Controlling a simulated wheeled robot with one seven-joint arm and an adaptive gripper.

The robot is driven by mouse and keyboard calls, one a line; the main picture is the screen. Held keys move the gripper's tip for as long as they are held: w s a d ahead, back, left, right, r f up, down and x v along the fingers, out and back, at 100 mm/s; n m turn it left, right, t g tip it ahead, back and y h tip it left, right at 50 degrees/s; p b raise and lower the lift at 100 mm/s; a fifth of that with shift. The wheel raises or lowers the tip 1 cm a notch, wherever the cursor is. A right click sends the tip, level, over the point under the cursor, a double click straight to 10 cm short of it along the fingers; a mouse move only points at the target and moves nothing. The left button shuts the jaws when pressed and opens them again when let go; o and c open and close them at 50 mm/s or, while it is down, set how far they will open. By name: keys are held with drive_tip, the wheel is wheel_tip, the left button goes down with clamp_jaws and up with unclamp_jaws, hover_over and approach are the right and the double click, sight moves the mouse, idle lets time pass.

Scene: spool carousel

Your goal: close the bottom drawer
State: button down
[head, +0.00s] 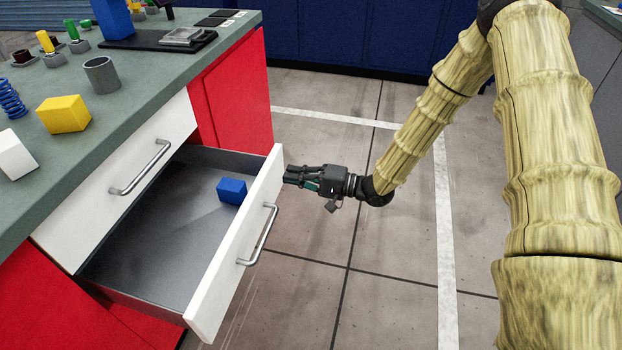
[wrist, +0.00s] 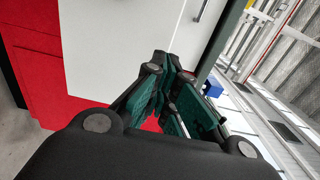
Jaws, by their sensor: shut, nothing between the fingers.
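The bottom drawer (head: 205,302) is pulled well open, with a white front and a bar handle (head: 260,235). A blue block (head: 231,190) lies inside it on the grey drawer floor. My gripper (head: 287,176) is shut and empty, close to the outer face of the drawer front near its far end, beyond the handle. I cannot tell whether the fingertips touch the front. In the wrist view the shut fingers (wrist: 172,70) point toward a white panel (wrist: 115,50) and a red surface.
The upper drawer (head: 120,188) is shut. On the grey-green worktop stand a yellow block (head: 63,114), a grey cup (head: 101,74), a white block (head: 15,155), a blue spring (head: 11,100) and several pegs. The floor (head: 315,270) before the drawer is clear.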

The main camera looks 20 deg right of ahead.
sight(270, 170)
drive_tip(key=shift+x, duration=1.95)
drive_tip(key=shift+w, duration=0.1)
